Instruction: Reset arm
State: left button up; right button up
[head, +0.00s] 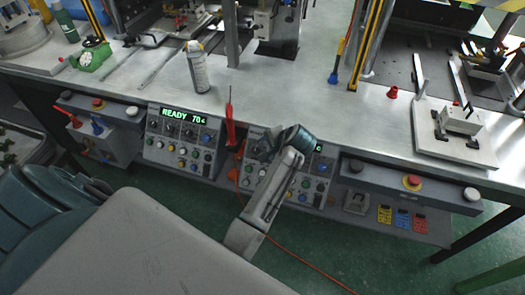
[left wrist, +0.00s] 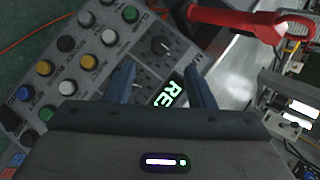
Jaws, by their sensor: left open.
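My left gripper (head: 264,150) is in front of the upper part of the right control panel (head: 313,195) in the head view, and my own wrist and arm cover part of that panel's display. In the left wrist view the two fingers of my left gripper (left wrist: 160,88) are spread apart with nothing held between them. Beyond them are a black knob (left wrist: 160,46) and a green lit display (left wrist: 168,93) showing "RE". I cannot tell whether a finger touches the panel. My right gripper is in neither view.
A left control panel (head: 180,143) reads "READY 70". A red-handled tool (head: 230,130) hangs at the bench edge, its orange cable running to the floor. A spray can (head: 197,68) stands on the bench (head: 290,92). A red mushroom button (head: 411,182) is on the right.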

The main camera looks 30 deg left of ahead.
pick_arm(q)
jog(key=shift+v, duration=0.8)
